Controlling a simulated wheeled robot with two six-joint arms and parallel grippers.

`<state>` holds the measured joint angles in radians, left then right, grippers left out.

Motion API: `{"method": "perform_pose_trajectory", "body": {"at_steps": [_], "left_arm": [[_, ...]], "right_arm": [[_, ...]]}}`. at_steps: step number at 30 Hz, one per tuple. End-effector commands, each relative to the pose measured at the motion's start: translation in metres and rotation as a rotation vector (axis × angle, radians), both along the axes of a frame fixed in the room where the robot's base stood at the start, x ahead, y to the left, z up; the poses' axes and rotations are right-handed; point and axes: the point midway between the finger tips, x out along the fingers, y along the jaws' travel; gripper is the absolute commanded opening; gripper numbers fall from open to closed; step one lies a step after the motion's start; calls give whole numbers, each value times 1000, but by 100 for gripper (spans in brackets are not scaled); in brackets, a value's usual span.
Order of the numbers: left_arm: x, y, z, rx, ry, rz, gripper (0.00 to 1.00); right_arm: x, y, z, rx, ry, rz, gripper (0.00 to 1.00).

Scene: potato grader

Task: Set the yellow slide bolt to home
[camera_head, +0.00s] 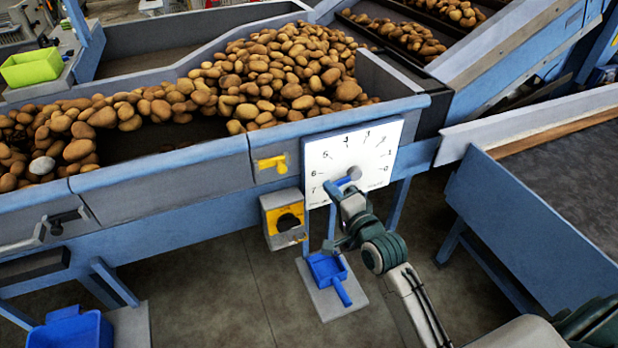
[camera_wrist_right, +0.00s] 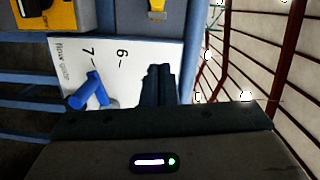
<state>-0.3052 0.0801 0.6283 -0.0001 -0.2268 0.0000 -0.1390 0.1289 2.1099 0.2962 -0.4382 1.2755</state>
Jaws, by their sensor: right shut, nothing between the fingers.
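The yellow slide bolt (camera_head: 272,163) sits on the blue-grey front panel of the grader, left of the white dial plate (camera_head: 375,150). Its yellow end also shows at the top of the right wrist view (camera_wrist_right: 157,8). My right gripper (camera_head: 335,190) is shut and empty in front of the dial plate, close to the blue dial lever (camera_head: 344,181). The lever shows in the right wrist view (camera_wrist_right: 88,92), left of the dark fingers (camera_wrist_right: 158,85); I cannot tell whether they touch. The slide bolt is apart from the gripper. My left gripper is not in view.
A yellow-and-grey switch box (camera_head: 270,208) with a black knob hangs below the bolt. A blue scoop (camera_head: 328,268) lies on a grey slab below the dial. Potatoes (camera_head: 290,70) fill the trough above. A blue-sided conveyor (camera_head: 530,220) stands at right.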

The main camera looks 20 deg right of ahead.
Motion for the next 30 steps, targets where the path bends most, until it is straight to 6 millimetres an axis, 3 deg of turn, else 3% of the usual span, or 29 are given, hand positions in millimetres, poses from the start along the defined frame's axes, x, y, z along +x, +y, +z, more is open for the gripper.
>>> {"method": "perform_pose_trajectory", "body": {"at_steps": [15,21,30], "left_arm": [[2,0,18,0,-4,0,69],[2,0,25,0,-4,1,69],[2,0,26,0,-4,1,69]], "right_arm": [[99,15,-1,2,-1,0,0],[97,42,-6,4,1,0,0],[98,53,-9,-1,-1,0,0]]}}
